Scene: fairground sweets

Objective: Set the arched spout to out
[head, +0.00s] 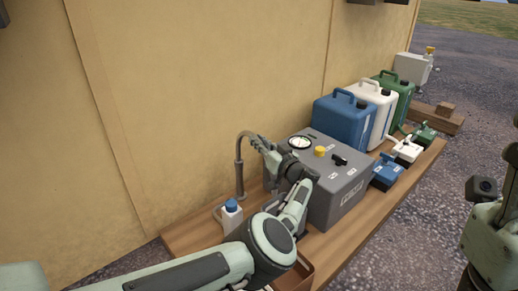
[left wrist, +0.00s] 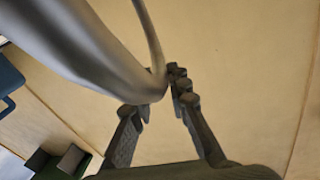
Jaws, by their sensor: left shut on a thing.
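The arched spout (head: 239,173) is a thin grey metal pipe. It rises from the wooden counter by the wall and bends over at the top toward the grey box. My left gripper (head: 258,143) is shut on the arched spout near the top of its bend. In the left wrist view, the spout (left wrist: 92,45) fills the upper left as a large blurred pipe and its end lies at the fingertips (left wrist: 160,98). The spout's tip is partly hidden by the fingers. At the right edge of the head view only part of my right arm shows, without its fingers.
A grey box (head: 345,198) with a gauge, yellow cap and black tap stands right of the spout. A small white bottle with a blue cap (head: 231,216) stands near the spout's foot. Blue (head: 345,118), white and green canisters stand behind. The wall (head: 200,80) is close.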

